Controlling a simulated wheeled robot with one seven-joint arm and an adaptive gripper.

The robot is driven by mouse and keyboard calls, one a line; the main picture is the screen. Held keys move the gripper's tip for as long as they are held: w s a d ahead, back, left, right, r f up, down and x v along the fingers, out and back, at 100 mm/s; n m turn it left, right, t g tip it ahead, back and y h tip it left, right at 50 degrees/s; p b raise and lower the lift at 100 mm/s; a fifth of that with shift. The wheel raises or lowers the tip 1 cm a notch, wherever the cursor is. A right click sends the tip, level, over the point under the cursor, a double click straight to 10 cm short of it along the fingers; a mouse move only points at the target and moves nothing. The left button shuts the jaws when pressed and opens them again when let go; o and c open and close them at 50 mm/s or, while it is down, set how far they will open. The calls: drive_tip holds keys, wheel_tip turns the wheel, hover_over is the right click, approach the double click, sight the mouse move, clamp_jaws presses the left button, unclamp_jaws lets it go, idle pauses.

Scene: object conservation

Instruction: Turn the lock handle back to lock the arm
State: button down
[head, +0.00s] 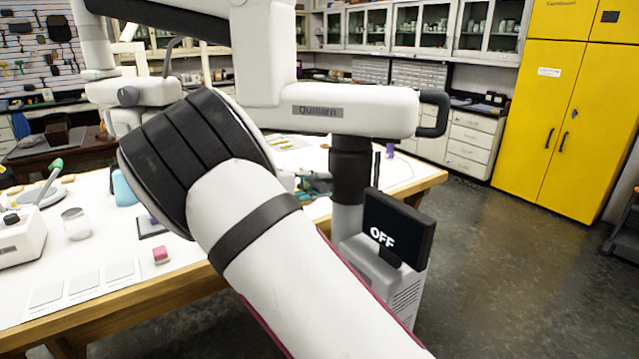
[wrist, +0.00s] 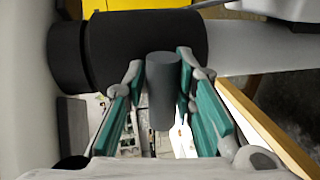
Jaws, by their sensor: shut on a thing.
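In the wrist view, my gripper (wrist: 160,62) has its green fingers closed on both sides of a dark grey cylindrical lock handle (wrist: 163,98). The handle's upper end lies in front of a black collar (wrist: 104,48) on a pale arm. In the head view, the white jointed arm (head: 375,110), marked with a name plate, reaches across above the table, with a black column under it. My own arm fills the middle of the head view and hides my gripper and the handle there.
A grey stand with a black screen (head: 397,230) reading OFF is right of my arm. The white-topped table (head: 100,215) holds a jar (head: 76,223), a pink block (head: 161,255) and several cards.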

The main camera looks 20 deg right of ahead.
drive_tip(key=shift+s+f, duration=0.1)
drive_tip(key=shift+f, duration=0.35)
drive_tip(key=c, duration=1.4)
unclamp_jaws()
drive_tip(key=shift+r, duration=0.15)
drive_tip(key=shift+a+r, duration=0.1)
drive_tip(key=v, duration=1.1)
drive_tip(key=shift+s+a, duration=0.1)
drive_tip(key=shift+a, duration=0.3)
